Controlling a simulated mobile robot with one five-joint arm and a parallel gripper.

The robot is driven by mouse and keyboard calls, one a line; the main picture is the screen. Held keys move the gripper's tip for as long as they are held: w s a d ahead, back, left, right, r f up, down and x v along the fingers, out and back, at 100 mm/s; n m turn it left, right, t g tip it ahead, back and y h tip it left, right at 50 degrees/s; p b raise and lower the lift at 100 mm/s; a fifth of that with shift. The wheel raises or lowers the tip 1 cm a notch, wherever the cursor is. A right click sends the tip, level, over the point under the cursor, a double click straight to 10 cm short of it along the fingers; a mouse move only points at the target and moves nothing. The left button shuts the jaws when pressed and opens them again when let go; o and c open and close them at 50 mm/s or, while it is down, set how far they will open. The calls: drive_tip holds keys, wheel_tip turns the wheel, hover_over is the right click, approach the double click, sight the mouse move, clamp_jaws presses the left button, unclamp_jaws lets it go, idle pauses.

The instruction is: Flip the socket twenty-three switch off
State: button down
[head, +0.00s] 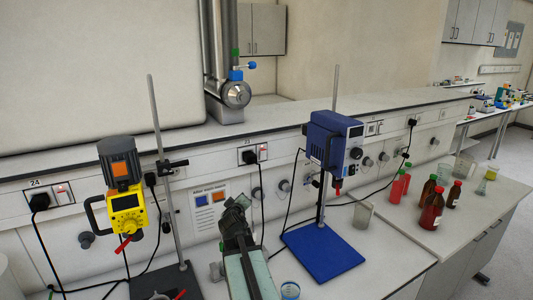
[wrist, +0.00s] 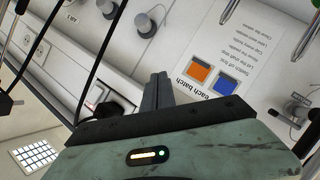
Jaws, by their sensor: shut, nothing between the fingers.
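Socket twenty-three (head: 255,153) is on the wall trunking in the head view, under a small "23" label. It holds a black plug with a hanging cable, and the position of its switch is too small to tell. My gripper (head: 238,204) is below and slightly left of this socket, in front of the wall. The wrist view shows my gripper's dark fingers (wrist: 157,91) closed together with nothing between them. In that view a white socket plate with a reddish switch (wrist: 98,97) lies left of the fingers, partly hidden by my gripper; I cannot read its number.
A blue stirrer stand (head: 322,254) stands right of my arm, with cables nearby. A printed notice (head: 211,205) is on the wall. Red and brown bottles (head: 432,211) stand farther right.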

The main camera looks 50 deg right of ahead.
sight(264, 152)
drive_tip(key=s+d+r+n+t+y, duration=0.4)
drive_tip(key=s+d+r+n+t, duration=0.4)
drive_tip(key=s+d+r+n, duration=0.3)
drive_tip(key=s+d+n, duration=0.1)
drive_tip(key=d+n, duration=0.1)
drive_tip(key=n, duration=0.1)
drive_tip(key=shift+w+d, duration=0.1)
drive_tip(key=p+x, duration=0.2)
drive_tip(key=x, duration=1.1)
drive_tip(key=shift+w+r, duration=0.15)
drive_tip(key=shift+w, duration=0.25)
drive_tip(key=shift+w+d+r, duration=0.1)
drive_tip(key=shift+r, duration=0.05)
drive_tip(key=s+a+r+p, duration=0.2)
drive_tip(key=s+a, duration=0.2)
drive_tip(key=s, duration=0.9)
drive_tip(key=shift+a, duration=0.15)
